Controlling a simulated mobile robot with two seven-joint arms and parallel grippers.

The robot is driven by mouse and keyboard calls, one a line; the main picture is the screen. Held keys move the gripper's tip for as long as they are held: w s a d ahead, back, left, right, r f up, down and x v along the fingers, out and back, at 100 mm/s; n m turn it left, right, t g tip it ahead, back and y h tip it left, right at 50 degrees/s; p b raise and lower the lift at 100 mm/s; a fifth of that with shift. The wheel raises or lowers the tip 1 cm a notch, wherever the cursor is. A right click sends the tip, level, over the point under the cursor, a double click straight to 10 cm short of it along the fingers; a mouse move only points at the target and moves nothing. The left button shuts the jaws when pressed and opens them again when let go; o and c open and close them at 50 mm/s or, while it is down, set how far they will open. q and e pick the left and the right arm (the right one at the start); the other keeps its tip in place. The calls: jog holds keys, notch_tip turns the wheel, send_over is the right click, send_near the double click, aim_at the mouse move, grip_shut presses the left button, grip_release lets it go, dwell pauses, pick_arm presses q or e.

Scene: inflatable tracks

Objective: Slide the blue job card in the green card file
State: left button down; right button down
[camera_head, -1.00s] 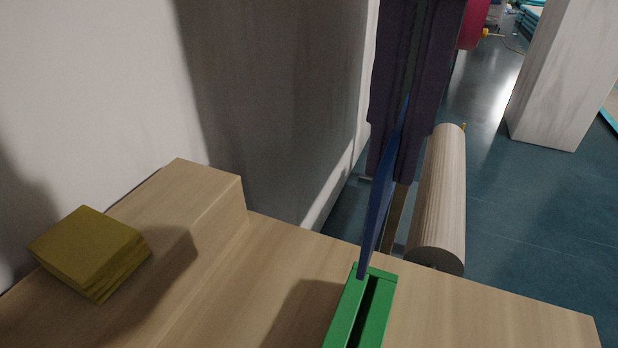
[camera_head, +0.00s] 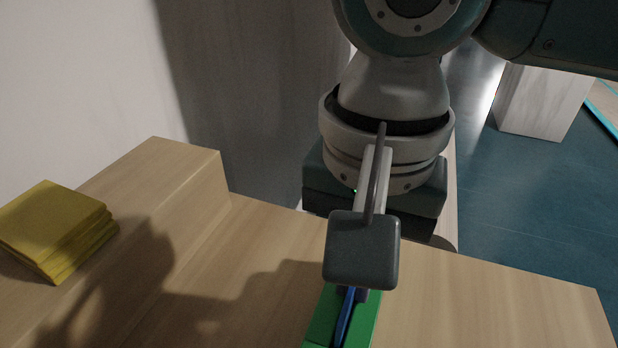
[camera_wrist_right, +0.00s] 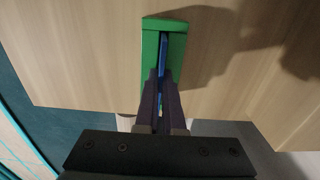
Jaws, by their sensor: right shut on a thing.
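The green card file (camera_head: 366,318) stands on the wooden worktop near the bottom edge of the head view, partly cut off there. The blue job card (camera_head: 346,318) shows as a thin edge-on strip between its green walls. My right gripper (camera_head: 351,293) is at the far end of the file, its fingers mostly hidden by my wrist. In the right wrist view the gripper (camera_wrist_right: 162,78) is shut on the card (camera_wrist_right: 163,52), which lines up with the slot of the file (camera_wrist_right: 150,42). How deep the card sits I cannot tell. My left gripper is not in view.
A stack of yellow cards (camera_head: 55,228) lies on the raised wooden step (camera_head: 190,165) at the left. The worktop (camera_head: 480,300) right of the file is clear. A pale wall (camera_head: 80,80) rises behind the step.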

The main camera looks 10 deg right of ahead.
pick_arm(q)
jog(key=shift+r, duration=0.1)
pick_arm(e)
jog(key=c, duration=1)
grip_release()
jog(key=shift+f, duration=0.1)
jog(key=shift+c, duration=0.2)
